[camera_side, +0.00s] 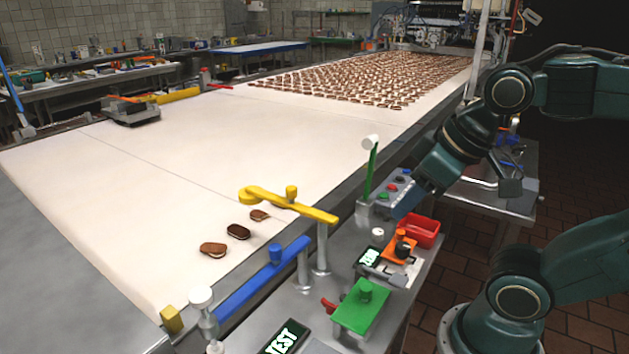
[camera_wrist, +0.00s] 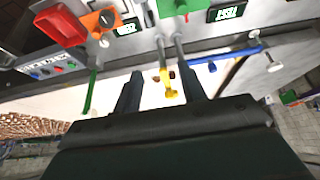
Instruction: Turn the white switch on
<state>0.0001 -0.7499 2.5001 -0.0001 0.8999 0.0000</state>
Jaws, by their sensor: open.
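A small white round knob (camera_side: 377,233), which looks like the white switch, stands on the grey control bench beside a display and an orange block. It also shows in the wrist view (camera_wrist: 104,43) near the red bin. I cannot tell whether it is on or off. My gripper (camera_side: 408,203) is above the bench, close to the button panel and red bin, partly hidden in the side view. In the wrist view my gripper (camera_wrist: 161,73) has its two dark fingers apart with nothing held between them. The knob is left of the fingers there and apart from them.
A green upright lever (camera_side: 370,170), button panel (camera_side: 394,187), red bin (camera_side: 421,231) and orange block with black knob (camera_side: 401,247) crowd the bench. Yellow (camera_side: 290,204) and blue (camera_side: 262,276) arms reach over the white conveyor (camera_side: 150,180), which carries sandwich cookies. A green block (camera_side: 361,308) is nearer.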

